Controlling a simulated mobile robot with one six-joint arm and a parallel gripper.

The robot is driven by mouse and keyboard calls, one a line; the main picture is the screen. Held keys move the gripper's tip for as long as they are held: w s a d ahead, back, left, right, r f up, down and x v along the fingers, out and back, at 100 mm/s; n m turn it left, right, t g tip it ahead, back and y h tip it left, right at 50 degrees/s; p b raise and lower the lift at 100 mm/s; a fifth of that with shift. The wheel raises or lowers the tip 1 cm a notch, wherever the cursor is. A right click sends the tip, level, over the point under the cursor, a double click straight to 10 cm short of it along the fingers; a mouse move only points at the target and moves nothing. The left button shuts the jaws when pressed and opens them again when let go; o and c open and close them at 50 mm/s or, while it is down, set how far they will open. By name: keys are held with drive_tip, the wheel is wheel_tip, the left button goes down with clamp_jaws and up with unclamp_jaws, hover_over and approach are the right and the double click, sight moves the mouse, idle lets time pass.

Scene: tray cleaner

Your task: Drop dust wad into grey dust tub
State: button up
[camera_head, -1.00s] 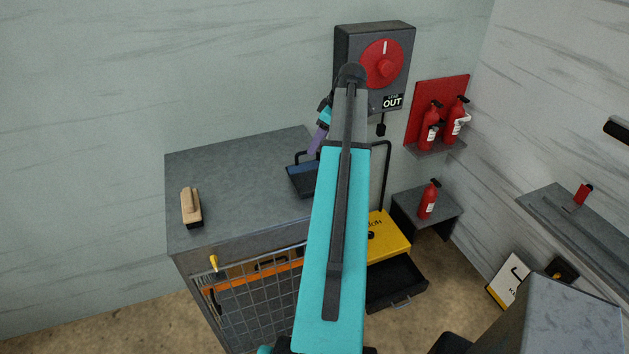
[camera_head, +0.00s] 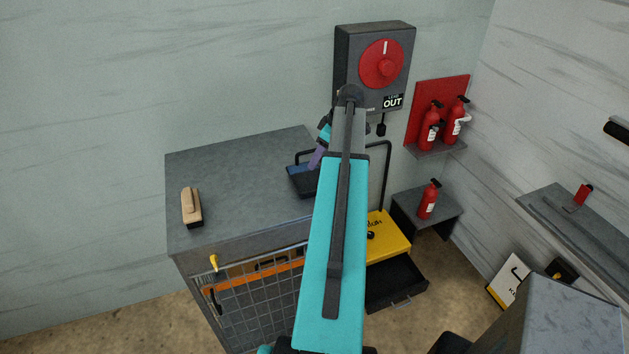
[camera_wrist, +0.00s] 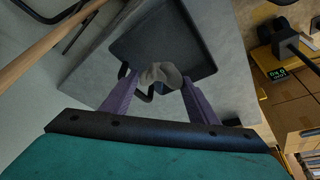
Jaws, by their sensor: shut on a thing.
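My gripper (camera_head: 316,160) has purple fingers and reaches down over a dark, handled tray (camera_head: 299,187) on the grey cabinet top. In the wrist view my gripper (camera_wrist: 159,80) is shut on a small grey dust wad (camera_wrist: 161,73) held between the fingertips. The dark tray (camera_wrist: 150,40) lies behind the wad in that view; I cannot tell the exact height of the wad above it. The wad is not discernible in the head view. My arm hides the tray's right part there. I cannot surely identify a grey dust tub in either view.
A wooden brush (camera_head: 191,206) lies on the left of the cabinet top (camera_head: 235,190), with bare surface between it and the tray. A grey box with a red dial (camera_head: 381,64) hangs on the wall behind. A yellow unit (camera_head: 388,237) stands to the right.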

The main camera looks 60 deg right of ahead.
drive_tip(key=o, duration=1.1)
drive_tip(key=shift+r, duration=0.15)
drive_tip(key=b+v, duration=0.5)
drive_tip(key=v, duration=0.8)
drive_tip(key=shift+s+r, duration=0.2)
drive_tip(key=shift+r, duration=0.05)
idle(0.5)
